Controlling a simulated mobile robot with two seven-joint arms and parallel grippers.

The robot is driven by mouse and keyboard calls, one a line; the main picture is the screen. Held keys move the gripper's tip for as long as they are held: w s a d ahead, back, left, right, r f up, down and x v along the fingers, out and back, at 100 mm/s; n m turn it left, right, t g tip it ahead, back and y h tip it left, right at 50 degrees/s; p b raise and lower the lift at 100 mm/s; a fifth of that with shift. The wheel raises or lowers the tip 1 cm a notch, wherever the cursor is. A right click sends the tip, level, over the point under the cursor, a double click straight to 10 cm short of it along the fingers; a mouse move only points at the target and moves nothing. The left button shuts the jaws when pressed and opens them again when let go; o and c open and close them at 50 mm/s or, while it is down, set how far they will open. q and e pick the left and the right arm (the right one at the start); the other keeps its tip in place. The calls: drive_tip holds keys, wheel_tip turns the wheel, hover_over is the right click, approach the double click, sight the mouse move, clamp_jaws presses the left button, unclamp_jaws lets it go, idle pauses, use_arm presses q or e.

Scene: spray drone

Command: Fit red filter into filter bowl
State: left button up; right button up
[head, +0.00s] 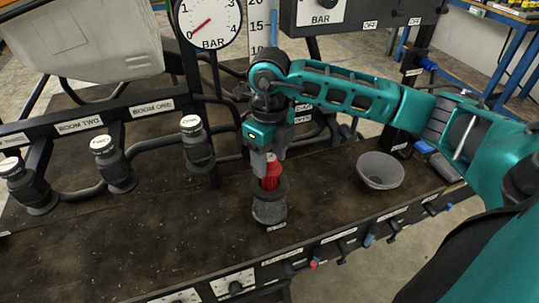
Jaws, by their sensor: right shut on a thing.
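My right gripper (266,163) reaches in from the right and points down, shut on the red filter (270,182). The red filter is upright. Its lower end is at the mouth of a dark grey, ribbed cylindrical cup (269,208), which looks like the filter bowl and stands on the bench. The cup's rim hides the filter's lower end, so I cannot tell how deep it sits. My left gripper is not in the head view.
A grey round dish (380,171) sits on the brown bench (150,235) to the right. Several capped nozzle bodies, one of them here (197,142), stand on pipes at the left. A pressure gauge (208,20) and a pale tank (85,38) are behind. The bench front left is clear.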

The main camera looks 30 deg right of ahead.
sight(270, 169)
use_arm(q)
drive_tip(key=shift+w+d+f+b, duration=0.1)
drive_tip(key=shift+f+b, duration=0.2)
use_arm(e)
drive_tip(key=shift+f, duration=0.5)
use_arm(q)
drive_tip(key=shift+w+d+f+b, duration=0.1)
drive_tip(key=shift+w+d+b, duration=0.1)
drive_tip(key=shift+b, duration=0.4)
use_arm(e)
drive_tip(key=shift+f, duration=0.75)
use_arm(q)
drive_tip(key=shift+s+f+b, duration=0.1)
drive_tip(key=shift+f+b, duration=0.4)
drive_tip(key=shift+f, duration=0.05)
use_arm(e)
drive_tip(key=shift+f, duration=0.6)
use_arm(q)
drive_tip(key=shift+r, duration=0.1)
use_arm(e)
drive_tip(key=shift+r, duration=0.1)
